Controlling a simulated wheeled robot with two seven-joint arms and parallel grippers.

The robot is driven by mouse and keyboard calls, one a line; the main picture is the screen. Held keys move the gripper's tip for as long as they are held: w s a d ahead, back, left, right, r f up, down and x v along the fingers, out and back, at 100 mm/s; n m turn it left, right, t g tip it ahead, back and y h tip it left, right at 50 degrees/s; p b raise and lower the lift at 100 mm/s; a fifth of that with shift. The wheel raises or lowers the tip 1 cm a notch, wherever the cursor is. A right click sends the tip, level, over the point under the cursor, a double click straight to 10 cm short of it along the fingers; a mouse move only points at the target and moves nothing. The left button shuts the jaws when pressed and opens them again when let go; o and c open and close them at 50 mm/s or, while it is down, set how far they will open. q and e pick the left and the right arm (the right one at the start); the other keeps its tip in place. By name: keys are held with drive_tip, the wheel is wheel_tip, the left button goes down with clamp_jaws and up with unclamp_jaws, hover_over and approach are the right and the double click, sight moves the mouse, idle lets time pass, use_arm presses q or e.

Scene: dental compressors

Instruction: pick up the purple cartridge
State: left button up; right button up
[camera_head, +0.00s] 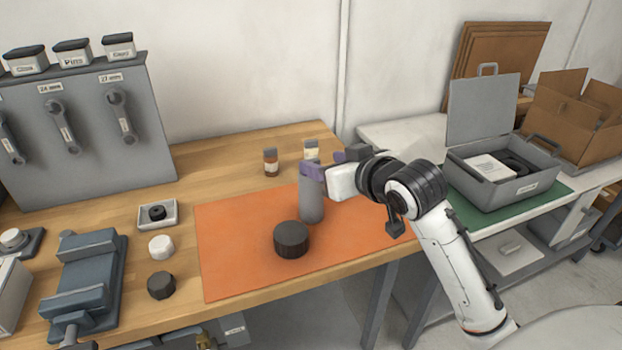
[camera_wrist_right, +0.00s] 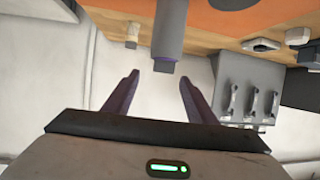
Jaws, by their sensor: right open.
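A grey cylinder (camera_head: 311,207) stands upright on the orange mat (camera_head: 235,250). Its body looks grey with a faint purple tint in the right wrist view (camera_wrist_right: 169,35), and no plainly purple cartridge shows apart from it. My right gripper (camera_head: 322,164) has purple fingers and comes in from the right at the cylinder's top. In the right wrist view the fingers (camera_wrist_right: 159,78) are spread wide, with the cylinder's dark narrow end close to the gap between their tips. I see no finger contact there. The fingers hide the cylinder's top in the head view. My left gripper is not in view.
A black ridged round piece (camera_head: 292,240) sits in front of the cylinder on the mat. An amber bottle (camera_head: 271,162) and a pale jar (camera_head: 311,149) stand behind. A grey vise-like block (camera_head: 85,275) and small caps are left. An open grey case (camera_head: 515,190) is right.

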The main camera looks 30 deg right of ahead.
sight(312, 161)
drive_tip(key=x, duration=0.6)
drive_tip(key=shift+a+f, duration=0.1)
drive_tip(key=shift+a, duration=0.2)
drive_tip(key=shift+s, duration=0.1)
drive_tip(key=c, duration=1.2)
drive_tip(key=shift+o, duration=0.2)
